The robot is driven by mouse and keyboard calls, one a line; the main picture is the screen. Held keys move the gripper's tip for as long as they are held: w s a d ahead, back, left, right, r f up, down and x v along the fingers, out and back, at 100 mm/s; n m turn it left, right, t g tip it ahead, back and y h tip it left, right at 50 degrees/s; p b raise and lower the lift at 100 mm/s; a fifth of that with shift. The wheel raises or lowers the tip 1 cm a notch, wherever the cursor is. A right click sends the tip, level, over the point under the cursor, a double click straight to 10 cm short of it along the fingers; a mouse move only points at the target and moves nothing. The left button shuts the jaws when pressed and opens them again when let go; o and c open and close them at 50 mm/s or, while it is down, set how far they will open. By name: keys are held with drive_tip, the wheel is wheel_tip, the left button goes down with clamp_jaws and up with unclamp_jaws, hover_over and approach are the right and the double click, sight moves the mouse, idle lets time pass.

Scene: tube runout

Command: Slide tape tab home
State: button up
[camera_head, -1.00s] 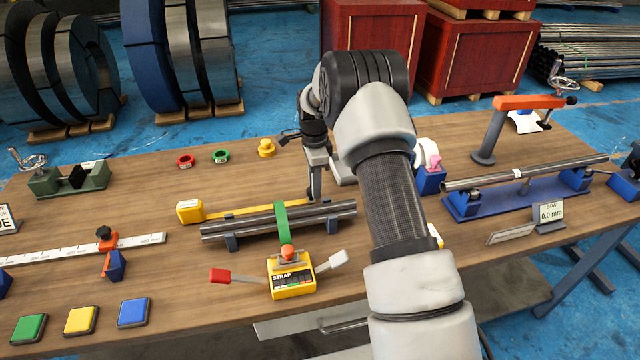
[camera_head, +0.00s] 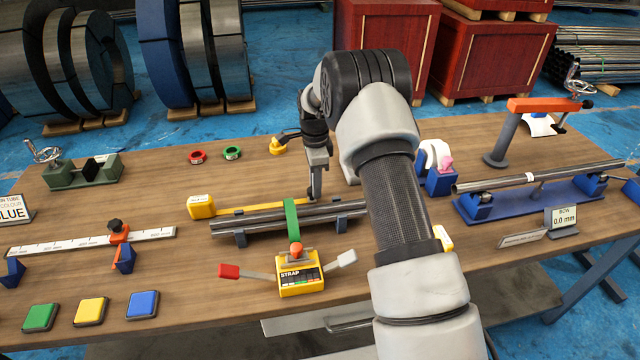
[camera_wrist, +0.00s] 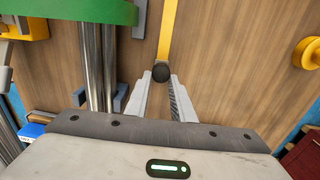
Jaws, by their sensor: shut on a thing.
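A yellow tape case (camera_head: 201,206) stands on the bench left of the tube bundle (camera_head: 340,217). Its yellow tape (camera_head: 262,207) runs right behind the bundle towards my gripper (camera_head: 315,196). In the wrist view the tape (camera_wrist: 168,30) ends in a dark round tab (camera_wrist: 161,72). My gripper (camera_wrist: 161,82) is shut on this tab, with a fingertip on each side. The tape looks straight and the tubes (camera_wrist: 97,70) run alongside it. The tab is hidden in the head view.
A green strap (camera_head: 292,220) crosses the bundle, with a yellow strap tool (camera_head: 300,284) in front. A yellow knobbed piece (camera_head: 278,146) and red (camera_head: 197,157) and green rings (camera_head: 232,152) lie behind. Bare bench (camera_head: 150,195) lies left of the case.

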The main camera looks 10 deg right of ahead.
drive_tip(key=shift+a, duration=5.05)
drive_tip(key=shift+a, duration=6)
drive_tip(key=shift+a, duration=1.8)
drive_tip(key=o, duration=0.6)
